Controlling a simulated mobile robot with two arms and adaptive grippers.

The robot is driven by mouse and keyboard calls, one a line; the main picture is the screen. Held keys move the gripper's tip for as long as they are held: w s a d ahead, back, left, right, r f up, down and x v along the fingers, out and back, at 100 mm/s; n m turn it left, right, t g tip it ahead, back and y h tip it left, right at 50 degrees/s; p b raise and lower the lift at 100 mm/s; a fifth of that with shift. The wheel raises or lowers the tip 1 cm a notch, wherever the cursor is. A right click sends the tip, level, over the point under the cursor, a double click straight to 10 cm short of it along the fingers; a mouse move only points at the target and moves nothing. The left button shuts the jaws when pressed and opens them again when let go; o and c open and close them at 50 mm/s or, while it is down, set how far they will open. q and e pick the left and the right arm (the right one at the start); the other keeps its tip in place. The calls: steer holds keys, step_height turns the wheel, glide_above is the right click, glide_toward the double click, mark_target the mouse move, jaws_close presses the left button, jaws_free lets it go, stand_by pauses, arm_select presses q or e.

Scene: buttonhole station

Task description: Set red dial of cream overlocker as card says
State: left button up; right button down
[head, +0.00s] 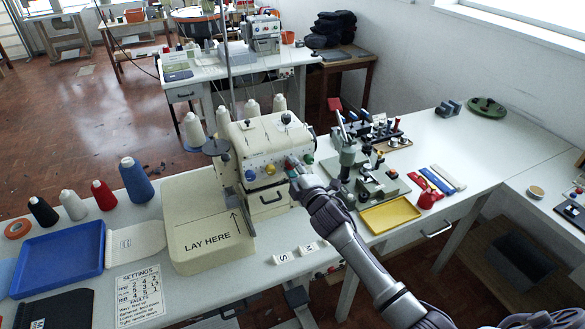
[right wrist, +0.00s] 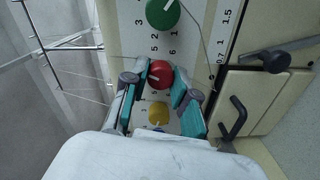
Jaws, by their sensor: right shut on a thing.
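The cream overlocker (head: 262,135) stands on the white table with a row of coloured dials on its front. My right gripper (head: 294,172) is at this front, its fingers on both sides of the red dial (right wrist: 161,74) and shut on it. The dial's pale pointer mark shows in the right wrist view; the figure it meets is unclear. The green dial (right wrist: 163,12) and yellow dial (right wrist: 158,113) are on either side. The blue dial (head: 250,175) is farther left. The settings card (head: 138,296) lies at the front left, its rows of figures too small to read surely. My left gripper is out of view.
A blue tray (head: 60,262) and thread cones, such as the blue one (head: 136,180), are left of the machine. A green-grey press (head: 349,160), a yellow tray (head: 390,214) and small tools stand to the right. Letter tiles (head: 283,257) lie in front.

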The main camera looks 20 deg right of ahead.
steer(key=c, duration=0.9)
jaws_free()
steer(key=shift+s, duration=0.1)
steer(key=s, duration=1.1)
steer(key=shift+s+d, duration=0.25)
steer(key=shift+s, duration=0.15)
steer(key=shift+r, duration=0.1)
